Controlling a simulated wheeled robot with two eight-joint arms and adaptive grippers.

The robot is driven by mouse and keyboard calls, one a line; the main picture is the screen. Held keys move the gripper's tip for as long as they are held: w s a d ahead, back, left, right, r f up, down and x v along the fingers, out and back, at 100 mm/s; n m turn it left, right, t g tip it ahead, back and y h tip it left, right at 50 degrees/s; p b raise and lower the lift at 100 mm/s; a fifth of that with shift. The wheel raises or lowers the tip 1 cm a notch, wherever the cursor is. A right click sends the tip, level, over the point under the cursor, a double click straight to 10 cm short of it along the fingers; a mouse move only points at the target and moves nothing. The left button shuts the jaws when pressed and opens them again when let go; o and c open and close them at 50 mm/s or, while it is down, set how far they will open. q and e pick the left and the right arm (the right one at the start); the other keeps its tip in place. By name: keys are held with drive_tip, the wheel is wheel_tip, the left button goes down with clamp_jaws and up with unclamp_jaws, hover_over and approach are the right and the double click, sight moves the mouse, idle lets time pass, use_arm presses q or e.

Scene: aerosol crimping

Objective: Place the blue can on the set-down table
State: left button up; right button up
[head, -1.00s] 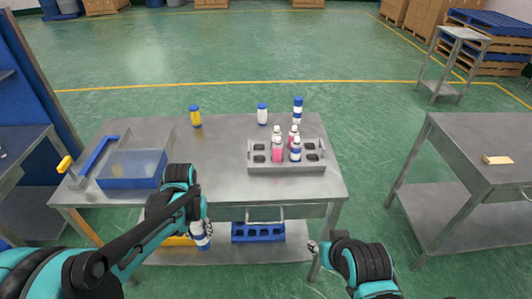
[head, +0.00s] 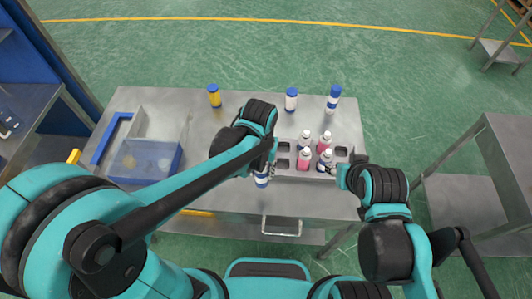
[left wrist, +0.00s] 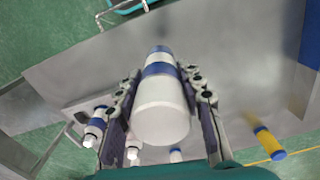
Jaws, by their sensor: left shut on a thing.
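The blue can is white with a blue band, and it shows below my left gripper (head: 264,168) in the head view (head: 261,180). The left gripper is shut on it. In the left wrist view the can (left wrist: 162,108) sits between both fingers. In the head view it appears over the front part of the grey metal table (head: 205,128), left of the rack. I cannot tell whether it touches the tabletop. My right gripper (head: 336,171) is by the rack's right end, beside a blue-banded white bottle (head: 326,159); its fingers are too small to read.
A grey rack (head: 345,153) holds several pink and white bottles. A yellow can (head: 214,96) and two white cans with blue, (head: 291,99) and (head: 333,98), stand behind. A blue bin (head: 145,160) is at the left. Another metal table (head: 508,150) stands at the right.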

use_arm(q)
drive_tip(key=shift+w+a+f+b, duration=0.5)
drive_tip(key=shift+w+a+f, duration=0.6)
drive_tip(key=shift+a+f, duration=0.65)
drive_tip(key=shift+w+a+f+b, duration=0.45)
drive_tip(key=shift+w+a+f, duration=0.6)
drive_tip(key=shift+a+f, duration=0.7)
drive_tip(key=shift+w+a+f+b, duration=0.5)
drive_tip(key=shift+w+a+f, duration=0.75)
drive_tip(key=shift+f, duration=0.8)
drive_tip(key=shift+s+a, duration=0.1)
drive_tip(key=shift+s, duration=0.1)
drive_tip(key=shift+f, duration=0.1)
drive_tip(key=o, duration=1.2)
drive_tip(key=shift+o, duration=0.2)
